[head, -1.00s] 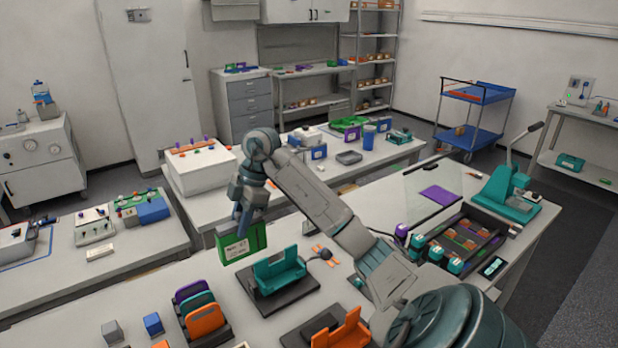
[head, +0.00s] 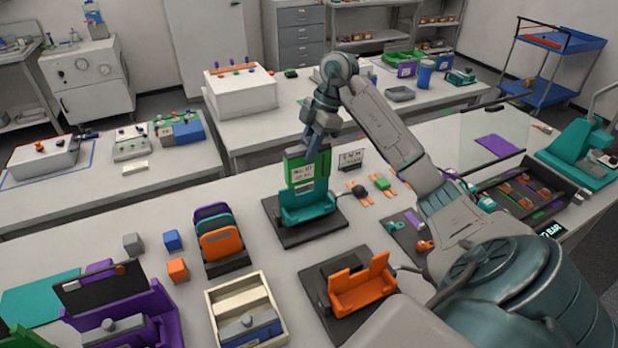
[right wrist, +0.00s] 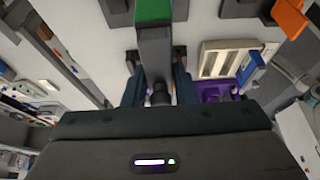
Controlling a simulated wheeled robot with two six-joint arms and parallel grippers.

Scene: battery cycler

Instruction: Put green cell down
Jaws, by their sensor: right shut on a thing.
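The green cell (head: 296,168), a flat upright pouch with a white label, stands at the teal holder (head: 310,206) on its dark base. Its lower part is hidden by or inside the holder; I cannot tell whether it touches the bottom. My right gripper (head: 318,142) is above and shut on the cell's top edge. In the right wrist view, the right gripper (right wrist: 157,90) points at the cell (right wrist: 154,10), whose green face shows at the top. My left gripper is not in view.
An orange holder (head: 362,287) stands in front, to the right. A rack of purple, teal and orange cells (head: 220,245) is to the left, near small cubes (head: 172,240). A small sign (head: 350,160) stands behind the teal holder. A wooden tray (head: 270,300) lies at the front.

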